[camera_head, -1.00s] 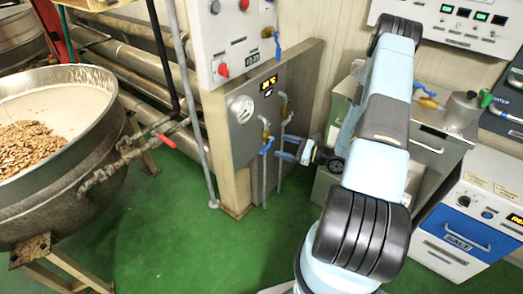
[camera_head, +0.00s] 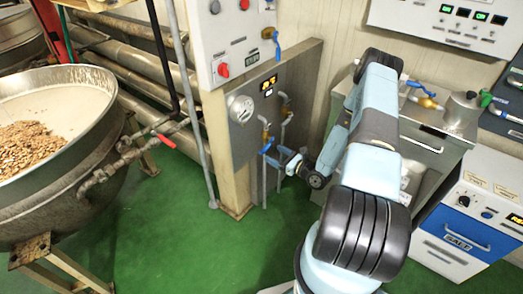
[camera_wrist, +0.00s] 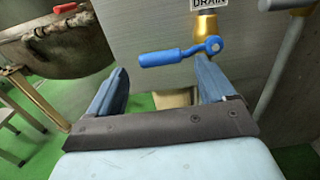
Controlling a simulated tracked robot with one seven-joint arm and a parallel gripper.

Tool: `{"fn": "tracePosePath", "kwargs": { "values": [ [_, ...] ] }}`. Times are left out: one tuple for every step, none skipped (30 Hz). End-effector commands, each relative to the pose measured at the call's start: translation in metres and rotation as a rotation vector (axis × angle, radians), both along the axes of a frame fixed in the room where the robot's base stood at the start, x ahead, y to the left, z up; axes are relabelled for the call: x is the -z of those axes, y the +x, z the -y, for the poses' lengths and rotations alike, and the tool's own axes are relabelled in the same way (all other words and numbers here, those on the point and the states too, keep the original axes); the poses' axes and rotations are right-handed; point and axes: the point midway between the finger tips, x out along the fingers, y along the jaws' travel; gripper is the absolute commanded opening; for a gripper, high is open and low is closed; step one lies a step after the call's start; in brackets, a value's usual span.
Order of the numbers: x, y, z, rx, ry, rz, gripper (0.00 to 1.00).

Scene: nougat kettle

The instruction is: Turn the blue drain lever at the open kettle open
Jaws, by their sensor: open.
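The blue drain lever (camera_wrist: 172,56) lies nearly level in the wrist view, its handle pointing left from a brass valve (camera_wrist: 207,27) under a DRAIN label (camera_wrist: 208,3). In the head view the lever (camera_head: 267,145) is low on the grey panel (camera_head: 245,128). My gripper (camera_wrist: 160,68) is open and empty, its fingers either side of the lever's handle in the picture. The right fingertip appears close below the pivot end; I cannot tell whether it touches. In the head view my gripper (camera_head: 276,157) is just right of the lever. The open kettle (camera_head: 75,185) stands at left, holding nuts.
A pipe with a red-handled valve (camera_head: 166,140) runs from the kettle toward the panel. Vertical pipes stand beside the drain valve. A white control box (camera_head: 235,35) hangs above. Green floor (camera_head: 170,240) is clear in front. A steel cabinet (camera_head: 425,150) stands at right.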

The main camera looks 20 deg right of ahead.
Motion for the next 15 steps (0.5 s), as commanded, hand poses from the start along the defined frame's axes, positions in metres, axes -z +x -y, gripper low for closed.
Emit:
{"fn": "tracePosePath", "kwargs": {
  "values": [
    [0.000,0.007,-0.006,-0.002,0.000,0.001,0.83],
    [0.000,0.011,-0.009,-0.002,0.000,0.001,0.83],
    [0.000,0.017,-0.013,-0.002,-0.001,0.002,0.83],
    [0.000,0.021,-0.016,-0.002,0.000,0.003,0.83],
    [0.000,0.025,-0.019,-0.002,0.000,0.003,0.83],
    [0.000,0.030,-0.023,-0.002,0.000,0.001,0.83],
    [0.000,0.033,-0.025,-0.003,0.000,0.001,0.83],
    [0.000,0.036,-0.027,-0.002,-0.001,0.002,0.83],
    [0.000,0.040,-0.030,-0.001,-0.001,0.001,0.83],
    [0.000,0.043,-0.031,-0.001,-0.001,0.001,0.83],
    [0.000,0.045,-0.033,-0.001,-0.001,0.001,0.83],
    [0.000,0.047,-0.035,-0.001,0.000,0.000,0.83],
    [0.000,0.049,-0.037,-0.002,0.000,0.000,0.83],
    [0.000,0.050,-0.038,-0.002,0.001,0.001,0.83],
    [0.000,0.052,-0.039,-0.001,0.001,0.001,0.83]
  ]
}}
